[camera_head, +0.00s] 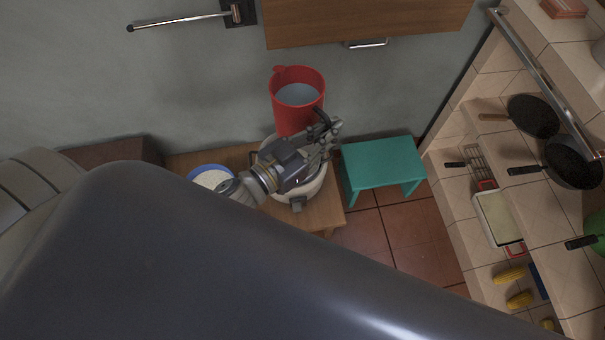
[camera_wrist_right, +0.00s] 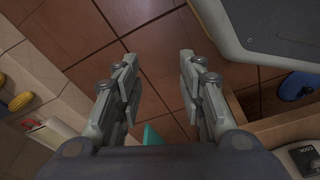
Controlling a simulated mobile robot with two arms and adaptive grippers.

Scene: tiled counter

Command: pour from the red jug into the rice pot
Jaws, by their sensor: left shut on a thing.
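The red jug (camera_head: 297,118) is in the head view, near the wall, with a grey-blue, water-like surface inside. It looks about upright. My left gripper (camera_head: 325,128) is shut on the jug at its near right side; the exact grip is partly hidden. The white rice pot (camera_head: 312,191) stands on a wooden table below and nearer than the jug. My left gripper and wrist cover much of the pot, so its opening is mostly hidden. My right gripper (camera_wrist_right: 158,58) is open and empty over the tiled floor in the right wrist view.
A blue-rimmed bowl (camera_head: 209,170) with white contents is left of the pot on the wooden table (camera_head: 325,217). A teal stool (camera_head: 383,163) stands to the right. The tiled counter (camera_head: 470,235) with pans (camera_head: 533,116) is further right. A drawer front (camera_head: 365,18) is above the jug.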

